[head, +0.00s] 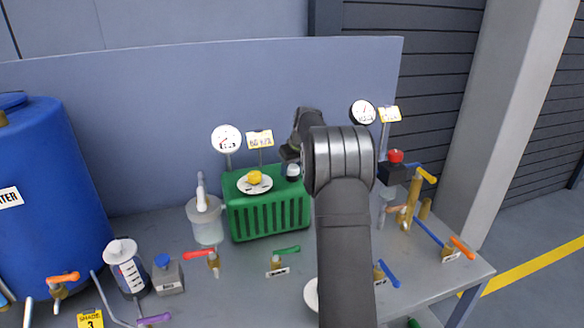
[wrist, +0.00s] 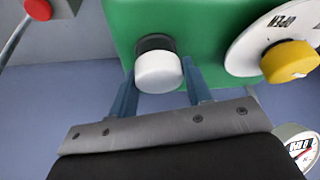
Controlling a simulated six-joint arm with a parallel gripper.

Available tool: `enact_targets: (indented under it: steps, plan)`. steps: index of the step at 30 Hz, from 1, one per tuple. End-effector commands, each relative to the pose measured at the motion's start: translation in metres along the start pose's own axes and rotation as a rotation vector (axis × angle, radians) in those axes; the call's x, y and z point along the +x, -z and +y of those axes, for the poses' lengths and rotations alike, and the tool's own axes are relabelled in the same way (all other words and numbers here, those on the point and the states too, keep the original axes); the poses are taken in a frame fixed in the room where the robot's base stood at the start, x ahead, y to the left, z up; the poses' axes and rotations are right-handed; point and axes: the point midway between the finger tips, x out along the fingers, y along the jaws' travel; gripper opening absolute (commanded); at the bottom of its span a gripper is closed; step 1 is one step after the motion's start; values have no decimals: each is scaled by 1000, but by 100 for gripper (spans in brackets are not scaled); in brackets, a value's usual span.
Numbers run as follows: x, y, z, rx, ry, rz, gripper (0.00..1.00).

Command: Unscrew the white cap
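The white cap (head: 293,170) sits on a dark neck at the right end of the green tank (head: 270,212). In the wrist view the white cap (wrist: 158,74) is large and close, with the dark neck (wrist: 155,43) behind it. My gripper (head: 292,158) is at the cap, partly hidden by my arm in the head view. In the wrist view its two blue fingers (wrist: 158,82) flank the cap, one on each side, with their tips near the cap's edges. I cannot tell whether they press on it.
A yellow knob (wrist: 290,60) on a white dial plate (wrist: 240,62) stands beside the cap on the tank. Gauges (head: 227,138), a white-topped clear container (head: 206,219) and several coloured-handled valves surround it. A red button box (head: 393,171) stands right of my arm.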

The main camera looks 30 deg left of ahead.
Motion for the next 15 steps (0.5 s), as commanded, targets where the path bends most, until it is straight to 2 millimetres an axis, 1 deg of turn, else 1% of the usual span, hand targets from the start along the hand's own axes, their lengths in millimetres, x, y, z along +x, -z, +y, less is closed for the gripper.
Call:
enact_targets:
  steps: [1, 3, 4, 5, 7, 9, 12, 15]
  plan:
    - [0, 0, 0, 0, 0, 0, 35]
    - [0, 0, 0, 0, 0, 0, 21]
    - [0, 0, 0, 0, 0, 0, 21]
    - [0, 0, 0, 0, 0, 0, 38]
    - [0, 0, 0, 0, 0, 0, 24]
    - [0, 0, 0, -1, 0, 0, 17]
    - [0, 0, 0, -25, 11, -1, 17]
    - [0, 0, 0, -99, 42, 1, 17]
